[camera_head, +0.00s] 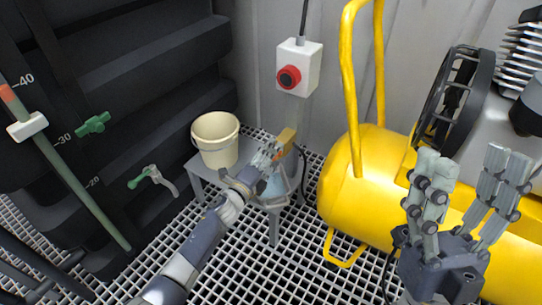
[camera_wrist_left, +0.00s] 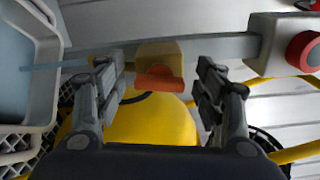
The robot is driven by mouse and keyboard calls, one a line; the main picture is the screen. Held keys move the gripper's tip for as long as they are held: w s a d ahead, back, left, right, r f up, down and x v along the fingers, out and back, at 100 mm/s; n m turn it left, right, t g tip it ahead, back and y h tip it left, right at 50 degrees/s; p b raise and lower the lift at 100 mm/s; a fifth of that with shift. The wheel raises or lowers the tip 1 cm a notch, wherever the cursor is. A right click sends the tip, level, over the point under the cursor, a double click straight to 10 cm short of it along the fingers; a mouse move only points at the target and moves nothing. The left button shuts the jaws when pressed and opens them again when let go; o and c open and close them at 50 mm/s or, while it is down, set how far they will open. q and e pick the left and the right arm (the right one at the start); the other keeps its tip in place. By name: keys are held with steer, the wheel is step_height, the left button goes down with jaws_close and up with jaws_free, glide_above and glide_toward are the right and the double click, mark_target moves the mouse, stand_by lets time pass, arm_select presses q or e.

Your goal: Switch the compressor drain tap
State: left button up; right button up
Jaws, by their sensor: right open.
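The yellow compressor (camera_head: 345,185) stands at the right of the head view; part of its tank also shows in the left wrist view (camera_wrist_left: 150,125). I cannot clearly make out its drain tap. A small orange-red part beside my right gripper is mostly hidden. My left gripper (camera_head: 272,153) is beside a small ochre block (camera_head: 287,137) with an orange end. In the left wrist view my left gripper (camera_wrist_left: 160,75) is open, with the ochre block (camera_wrist_left: 160,55) beyond and between its fingers, apparently untouched. My right gripper (camera_head: 466,165) is open and empty in front of the compressor.
A white box with a red button (camera_head: 289,77) is on the wall. A cream bucket (camera_head: 215,138) stands on a grey stand, near a grey basin (camera_head: 283,190). Green-handled valves (camera_head: 93,123) are on the dark vessel at left. The grating floor (camera_head: 255,262) is free in front.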

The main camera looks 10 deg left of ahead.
arm_select(q)
steer(key=shift+s, duration=0.1)
steer(key=v, duration=1.2)
steer(key=shift+d+r, duration=0.1)
